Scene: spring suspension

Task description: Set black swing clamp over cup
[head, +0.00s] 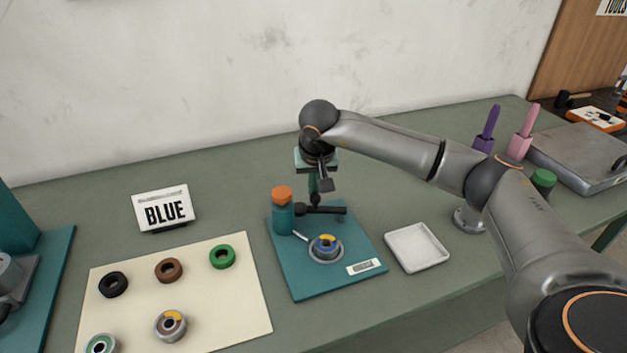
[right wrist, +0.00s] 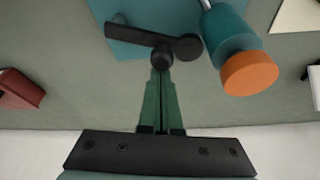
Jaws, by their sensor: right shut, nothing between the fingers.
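The black swing clamp (head: 333,210) lies across the back of the teal fixture plate (head: 300,281), beside a teal post with an orange cap (head: 283,193). The silver cup (head: 326,257) sits in front of it, holding a blue part with a yellow mark; the clamp bar is behind the cup, not over it. My right gripper (head: 315,198) points down at the clamp, shut and empty. In the right wrist view its closed fingertips (right wrist: 161,75) are at the clamp's round black knob (right wrist: 162,57); I cannot tell if they touch. My left gripper is not in view.
A white tray (head: 417,248) stands right of the plate. A cream mat (head: 222,308) with several coloured rings is at left, below a BLUE sign (head: 164,208). Purple (head: 487,128) and pink (head: 525,131) handled items stand at the right. The wall is behind.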

